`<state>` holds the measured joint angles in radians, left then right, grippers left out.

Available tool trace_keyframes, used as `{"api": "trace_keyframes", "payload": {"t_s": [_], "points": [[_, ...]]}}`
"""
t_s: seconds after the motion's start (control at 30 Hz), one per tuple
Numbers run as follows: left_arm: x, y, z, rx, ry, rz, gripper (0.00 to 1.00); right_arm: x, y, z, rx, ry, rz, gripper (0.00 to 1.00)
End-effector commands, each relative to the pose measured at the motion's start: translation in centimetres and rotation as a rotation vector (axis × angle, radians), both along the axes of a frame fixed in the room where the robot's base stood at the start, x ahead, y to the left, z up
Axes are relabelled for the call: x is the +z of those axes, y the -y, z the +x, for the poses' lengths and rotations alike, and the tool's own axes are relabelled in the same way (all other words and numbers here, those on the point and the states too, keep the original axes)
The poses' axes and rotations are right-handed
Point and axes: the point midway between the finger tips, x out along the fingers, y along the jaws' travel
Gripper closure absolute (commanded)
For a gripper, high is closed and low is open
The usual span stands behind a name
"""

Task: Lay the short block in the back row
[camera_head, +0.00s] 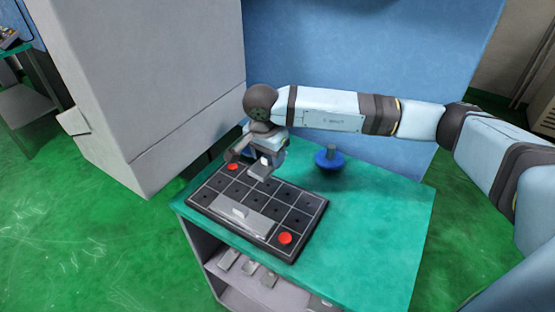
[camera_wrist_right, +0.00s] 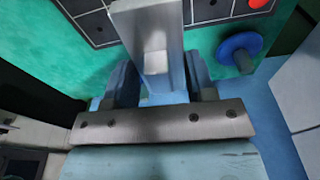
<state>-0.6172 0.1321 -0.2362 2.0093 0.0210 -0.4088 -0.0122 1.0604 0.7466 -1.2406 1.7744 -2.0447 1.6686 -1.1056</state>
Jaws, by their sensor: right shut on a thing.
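My right gripper (camera_head: 268,157) is shut on a grey metal block (camera_head: 263,170) and holds it over the far part of the black gridded tray (camera_head: 292,214). In the right wrist view the held block (camera_wrist_right: 147,20) sits between the fingers (camera_wrist_right: 155,80), with a small pale nub on its face. The gap between block and tray is hard to judge. Another grey block (camera_head: 243,217), longer, with a raised nub, lies in the tray's near row. The gripper hides part of the tray's back cells. My left gripper is not in view.
The tray lies on a green-topped table (camera_head: 375,215). Red discs mark two tray corners (camera_head: 233,166) (camera_head: 285,238). A blue round base with a grey post (camera_head: 328,160) stands right of the tray. Several grey pieces lie on the shelf below (camera_head: 250,267). A grey cabinet (camera_head: 150,90) stands behind left.

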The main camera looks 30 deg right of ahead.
Motion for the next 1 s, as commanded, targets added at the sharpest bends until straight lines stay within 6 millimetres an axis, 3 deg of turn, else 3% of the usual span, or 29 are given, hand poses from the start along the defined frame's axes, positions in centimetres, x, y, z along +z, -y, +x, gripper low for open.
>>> {"api": "trace_keyframes", "payload": {"t_s": [0.4,0.6,0.8,1.0], "points": [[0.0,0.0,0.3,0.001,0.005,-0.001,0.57,-1.8,1.6,-0.1,-0.940,0.002,0.000,0.82],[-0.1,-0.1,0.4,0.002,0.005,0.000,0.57,-2.4,2.2,-0.2,-1.309,0.001,0.000,0.82],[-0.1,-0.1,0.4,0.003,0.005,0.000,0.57,-2.7,2.5,-0.2,-1.496,0.001,0.002,0.82],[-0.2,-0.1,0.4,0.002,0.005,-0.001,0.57,-3.1,2.6,-0.2,-1.528,0.002,0.001,0.82]]}}
